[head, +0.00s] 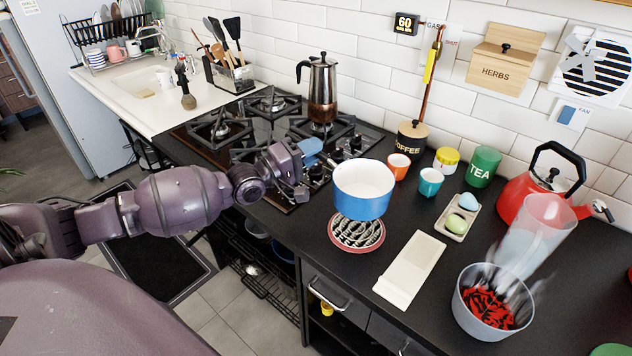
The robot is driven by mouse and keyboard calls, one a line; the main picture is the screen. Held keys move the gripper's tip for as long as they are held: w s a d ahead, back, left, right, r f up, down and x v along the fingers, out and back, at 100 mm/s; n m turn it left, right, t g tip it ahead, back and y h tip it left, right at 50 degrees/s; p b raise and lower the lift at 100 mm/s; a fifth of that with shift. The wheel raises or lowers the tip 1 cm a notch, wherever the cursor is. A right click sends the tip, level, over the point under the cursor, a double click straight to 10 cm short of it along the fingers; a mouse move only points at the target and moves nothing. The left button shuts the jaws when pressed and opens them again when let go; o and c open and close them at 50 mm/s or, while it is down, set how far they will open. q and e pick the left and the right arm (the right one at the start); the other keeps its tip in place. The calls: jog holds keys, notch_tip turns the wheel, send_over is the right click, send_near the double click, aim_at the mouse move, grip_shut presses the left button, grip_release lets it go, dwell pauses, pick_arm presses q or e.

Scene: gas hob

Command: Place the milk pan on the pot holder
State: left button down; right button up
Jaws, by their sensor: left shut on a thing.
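My left gripper (306,160) is shut on that handle. The pan looks upright and appears to be held over the far part of the pot holder. The pot holder (357,238) is a round red-rimmed trivet with a pale pattern, lying on the dark worktop. The pan hides its far edge. I cannot tell from this view whether the pan touches it. My right gripper is not in view.
An orange cup (398,167) and a teal cup (430,182) stand behind the pan. A cream board (410,270) lies right of the pot holder. A grey pot (488,309) and a red kettle (535,190) are further right. The gas hob (230,150) with a moka pot (321,92) is to the left.

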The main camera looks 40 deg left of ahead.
pick_arm(q)
notch_tip(320, 180, down, 7)
jog(key=shift+f+b, duration=0.2)
jog(key=shift+b, duration=0.65)
jog(key=shift+f, duration=0.45)
jog(key=c, duration=1)
grip_release()
jog(key=shift+c, duration=0.2)
